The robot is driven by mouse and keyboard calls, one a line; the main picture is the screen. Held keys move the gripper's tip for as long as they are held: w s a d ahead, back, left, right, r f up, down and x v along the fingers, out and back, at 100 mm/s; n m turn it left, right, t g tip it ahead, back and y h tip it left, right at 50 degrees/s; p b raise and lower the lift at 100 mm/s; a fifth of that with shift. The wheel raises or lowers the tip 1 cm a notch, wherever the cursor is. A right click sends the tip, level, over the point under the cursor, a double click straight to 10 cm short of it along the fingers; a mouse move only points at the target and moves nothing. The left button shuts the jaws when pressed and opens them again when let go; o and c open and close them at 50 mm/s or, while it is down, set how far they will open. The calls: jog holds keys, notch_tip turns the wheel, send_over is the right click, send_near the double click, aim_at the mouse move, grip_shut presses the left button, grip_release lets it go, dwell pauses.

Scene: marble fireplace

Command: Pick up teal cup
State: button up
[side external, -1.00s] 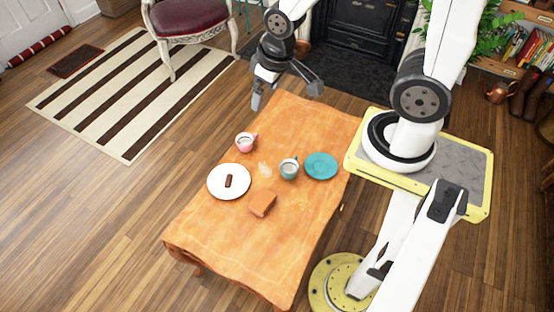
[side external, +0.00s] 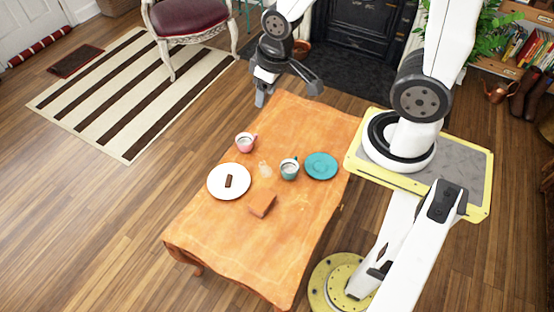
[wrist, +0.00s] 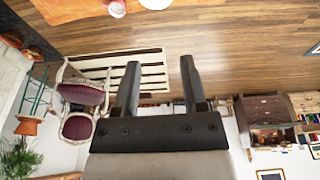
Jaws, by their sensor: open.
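The teal cup (side external: 289,168) stands upright on the orange wooden table (side external: 240,241), just left of a teal saucer (side external: 321,165). My gripper (side external: 288,94) is open and empty at the table's far end, well away from the cup. In the wrist view my two fingers (wrist: 160,64) are spread with nothing between them. I cannot make out the teal cup in the wrist view.
A pink cup (side external: 245,142), a white plate (side external: 218,191) with a small dark brown bar (side external: 228,181), a clear object (side external: 265,169) and a brown block (side external: 262,204) share the table. The table's near end is clear.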

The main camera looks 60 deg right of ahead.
jog(key=w+d+f+n+g+h, duration=0.1)
jog(key=d+f+n+h, duration=0.3)
jog(key=f, duration=0.5)
jog(key=w+d+f+n+g+h, duration=0.15)
jog(key=f+n+h, duration=0.25)
jog(key=f+n, duration=0.4)
jog(key=w+d+f+n+g+h, duration=0.1)
jog(key=d+f+n+h, duration=0.3)
jog(key=f, duration=0.6)
jog(key=s+f+n+t, duration=0.2)
jog(key=f+n+t, duration=0.1)
jog(key=f, duration=0.3)
jog(key=s+a+f+n+t+y, duration=0.1)
jog(key=s+f+n+t, duration=0.1)
jog(key=f+n+t, duration=0.2)
jog(key=s+f+n+t+y, duration=0.1)
jog(key=s+f+n+t, duration=0.1)
jog(key=f, duration=0.6)
jog(key=shift+s+a+f+n+t, duration=0.15)
jog(key=shift+n+t, duration=0.2)
jog(key=shift+n, duration=0.25)
jog(key=shift+s+a+n+t, duration=0.15)
jog(key=shift+n+t, duration=0.15)
jog(key=shift+n, duration=0.3)
jog(key=shift+w+d, duration=0.1)
jog(key=shift+x, duration=1.2)
